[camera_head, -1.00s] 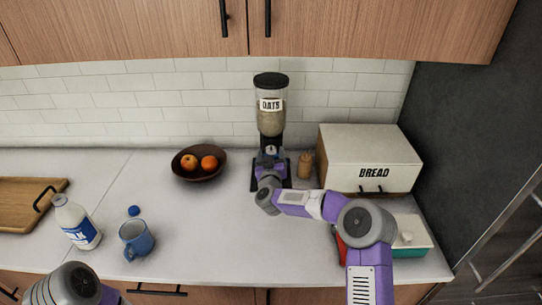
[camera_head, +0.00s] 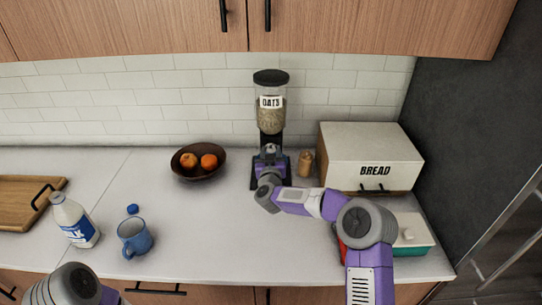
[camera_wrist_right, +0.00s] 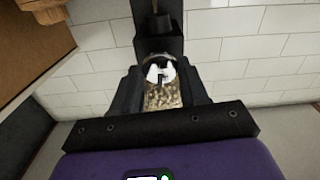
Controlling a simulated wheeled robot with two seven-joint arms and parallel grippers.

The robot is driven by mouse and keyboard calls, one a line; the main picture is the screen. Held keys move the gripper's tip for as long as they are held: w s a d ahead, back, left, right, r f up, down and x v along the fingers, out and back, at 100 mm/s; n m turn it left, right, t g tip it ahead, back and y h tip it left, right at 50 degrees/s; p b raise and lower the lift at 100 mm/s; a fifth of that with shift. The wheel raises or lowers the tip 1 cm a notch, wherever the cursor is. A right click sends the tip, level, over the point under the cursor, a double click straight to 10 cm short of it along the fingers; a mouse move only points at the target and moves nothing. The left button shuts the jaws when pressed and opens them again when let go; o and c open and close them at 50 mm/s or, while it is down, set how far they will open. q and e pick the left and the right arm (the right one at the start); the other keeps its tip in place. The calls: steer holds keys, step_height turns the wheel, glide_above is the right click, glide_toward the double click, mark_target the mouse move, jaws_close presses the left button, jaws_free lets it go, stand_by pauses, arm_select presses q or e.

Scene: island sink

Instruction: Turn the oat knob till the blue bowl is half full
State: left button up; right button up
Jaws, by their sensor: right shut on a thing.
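The oat dispenser (camera_head: 270,115) stands against the tiled wall, a clear hopper with an OATS label, black lid and black stand, holding oats. My right gripper (camera_head: 270,155) is at the front of the stand. It is shut on the oat knob, which shows pale between its black fingers in the right wrist view (camera_wrist_right: 160,73). Oats show through a clear part beside the knob there. I cannot make out the blue bowl; my right gripper and wrist cover the lower front of the dispenser. My left arm shows at the lower left, its gripper out of view.
A bread box (camera_head: 370,157) and a small brown jar (camera_head: 305,163) stand right of the dispenser. A fruit bowl (camera_head: 185,174) stands left of it. A milk bottle (camera_head: 75,222), blue mug (camera_head: 134,238) and cutting board (camera_head: 20,203) are further left. The middle counter is clear.

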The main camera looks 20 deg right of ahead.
steer(key=m+b, duration=0.5)
steer(key=m, duration=0.1)
steer(key=shift+f, duration=0.1)
steer(key=shift+m+b, duration=1.4)
steer(key=shift+m, duration=0.6)
steer(key=o, duration=1.1)
steer(key=shift+c, duration=0.2)
steer(key=shift+s, duration=0.1)
steer(key=v, duration=0.7)
steer(key=shift+s, duration=0.2)
